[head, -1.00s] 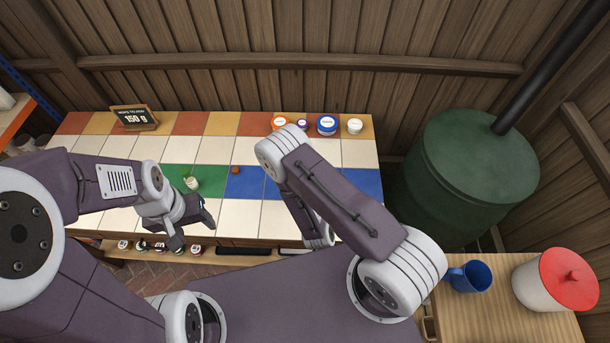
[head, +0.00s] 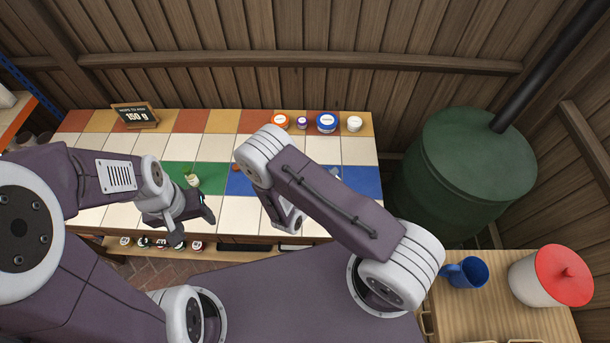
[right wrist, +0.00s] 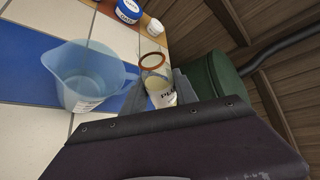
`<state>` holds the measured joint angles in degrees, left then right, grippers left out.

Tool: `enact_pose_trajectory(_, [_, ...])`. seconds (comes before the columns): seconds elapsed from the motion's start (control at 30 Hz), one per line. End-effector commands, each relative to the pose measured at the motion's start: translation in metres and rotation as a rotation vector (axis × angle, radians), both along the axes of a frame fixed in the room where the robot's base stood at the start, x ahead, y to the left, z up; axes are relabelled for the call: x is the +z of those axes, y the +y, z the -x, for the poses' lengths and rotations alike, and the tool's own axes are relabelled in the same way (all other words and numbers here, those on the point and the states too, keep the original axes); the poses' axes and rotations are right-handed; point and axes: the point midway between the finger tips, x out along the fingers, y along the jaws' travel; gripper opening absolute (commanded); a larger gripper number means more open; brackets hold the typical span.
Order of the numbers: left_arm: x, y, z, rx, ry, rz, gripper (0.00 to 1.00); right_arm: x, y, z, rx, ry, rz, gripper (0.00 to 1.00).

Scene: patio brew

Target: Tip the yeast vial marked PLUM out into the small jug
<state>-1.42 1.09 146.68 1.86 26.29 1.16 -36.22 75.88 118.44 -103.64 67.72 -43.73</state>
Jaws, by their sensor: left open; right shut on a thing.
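A clear vial (right wrist: 158,98) with an amber-brown rim and a pale label reading roughly "PLU" shows in the right wrist view. My right gripper (right wrist: 160,90) is shut on it, one finger on each side. A translucent blue jug (right wrist: 86,78) stands left of the vial on the tiles, close but apart. In the head view my right arm hides the vial and most of the jug. My left gripper (head: 192,224) is open and empty over the front edge of the tiled counter (head: 238,215).
A small brown piece (head: 236,168) and a cream-coloured item (head: 192,180) are on the counter. Lidded jars, including a blue one (head: 326,122), stand at the back. A sign (head: 135,115) is back left. A green tank (head: 465,170) and blue mug (head: 465,272) are right.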

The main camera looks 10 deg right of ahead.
Motion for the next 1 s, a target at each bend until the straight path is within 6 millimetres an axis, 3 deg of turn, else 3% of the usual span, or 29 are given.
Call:
enact_pose_trajectory(0.23, [0.003, 0.0, 0.0, 0.0, 0.0, 0.0, 0.6, 0.009, -0.002, 0.002, -0.001, 0.091, 0.127, 0.0])
enact_pose_trajectory(0.5, [-0.014, 0.0, 0.0, 0.0, 0.0, 0.0, 0.6, -0.001, -0.003, 0.003, 0.0, 0.185, 0.257, 0.0])
enact_pose_trajectory(1.0, [-0.016, 0.0, 0.0, 0.0, 0.0, 0.0, 0.6, 0.01, 0.005, -0.004, -0.001, 0.259, 0.36, 0.0])
